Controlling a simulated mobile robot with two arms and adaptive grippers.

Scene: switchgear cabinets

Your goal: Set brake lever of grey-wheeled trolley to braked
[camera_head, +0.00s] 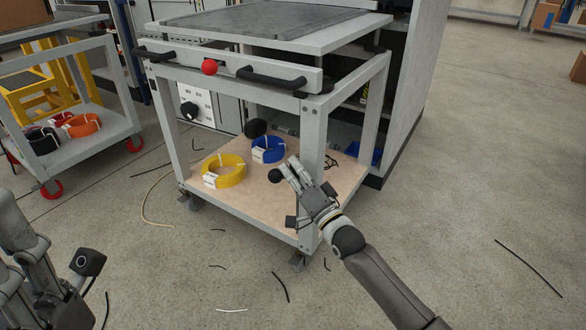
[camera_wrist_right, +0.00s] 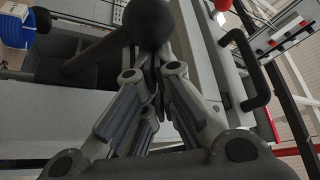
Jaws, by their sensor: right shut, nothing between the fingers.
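The grey-wheeled trolley (camera_head: 312,150) stands in the middle of the head view, with grey castors (camera_head: 196,203) under it. In the right wrist view the black ball (camera_wrist_right: 148,22) sits on a dark rod (camera_wrist_right: 95,52), just beyond the fingertips. The right gripper is shut and empty; whether it touches the ball is unclear. My left gripper (camera_head: 22,228) is at the lower left, its fingers unclear.
A red ball (camera_head: 209,67) and black handles (camera_head: 258,78) are on the trolley's upper front. Yellow (camera_head: 223,170) and blue (camera_head: 268,149) cable coils lie on its lower shelf. A red-wheeled trolley (camera_head: 75,145) stands left. Loose cable scraps lie on the otherwise open floor.

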